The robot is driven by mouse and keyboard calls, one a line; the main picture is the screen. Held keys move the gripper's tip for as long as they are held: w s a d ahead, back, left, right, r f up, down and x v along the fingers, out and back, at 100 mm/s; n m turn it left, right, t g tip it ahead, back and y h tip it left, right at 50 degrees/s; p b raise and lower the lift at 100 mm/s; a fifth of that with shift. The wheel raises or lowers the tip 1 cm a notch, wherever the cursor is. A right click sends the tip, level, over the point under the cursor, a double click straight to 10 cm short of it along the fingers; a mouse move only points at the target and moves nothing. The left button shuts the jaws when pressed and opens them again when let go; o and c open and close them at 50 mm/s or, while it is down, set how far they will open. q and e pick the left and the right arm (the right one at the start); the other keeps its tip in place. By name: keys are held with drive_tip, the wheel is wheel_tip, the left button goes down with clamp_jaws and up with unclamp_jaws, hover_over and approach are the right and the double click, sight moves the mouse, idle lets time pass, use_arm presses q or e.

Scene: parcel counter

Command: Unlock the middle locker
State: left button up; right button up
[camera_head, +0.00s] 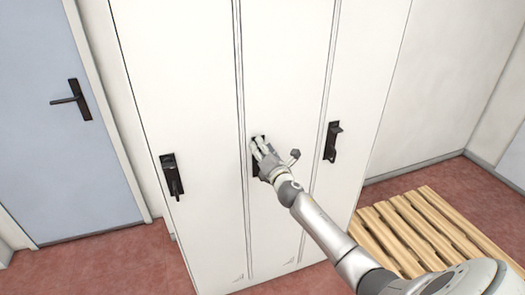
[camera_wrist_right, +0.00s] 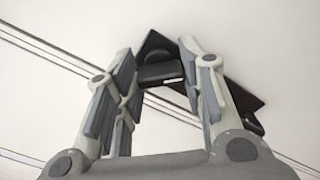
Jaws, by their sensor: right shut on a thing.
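The white locker cabinet has three tall doors, and the middle locker (camera_head: 285,60) carries a dark latch (camera_head: 256,169) at about half height. My right gripper (camera_head: 260,149) is at this latch and covers most of it. In the right wrist view the dark latch (camera_wrist_right: 158,72) sits between the fingertips of my right gripper (camera_wrist_right: 160,66), which is shut on its handle. The latch's black plate (camera_wrist_right: 243,100) shows behind the right finger. How far the handle is turned is hard to tell. The middle door looks closed. My left gripper is not in view.
The left locker's dark latch (camera_head: 172,177) has its handle pointing down. The right locker's latch (camera_head: 332,140) has its handle sticking out at the top. A wooden pallet (camera_head: 425,225) lies on the red floor at right. A blue door (camera_head: 60,150) is at left.

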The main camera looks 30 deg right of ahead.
drive_tip(key=m, duration=0.4)
drive_tip(key=shift+f+m, duration=0.1)
drive_tip(key=shift+m, duration=0.2)
drive_tip(key=shift+m+b, duration=0.4)
drive_tip(key=shift+m, duration=1.6)
drive_tip(key=o, duration=1)
drive_tip(key=shift+s, duration=0.1)
drive_tip(key=v, duration=1.1)
drive_tip(key=shift+s+a, duration=0.2)
drive_tip(key=shift+s, duration=0.2)
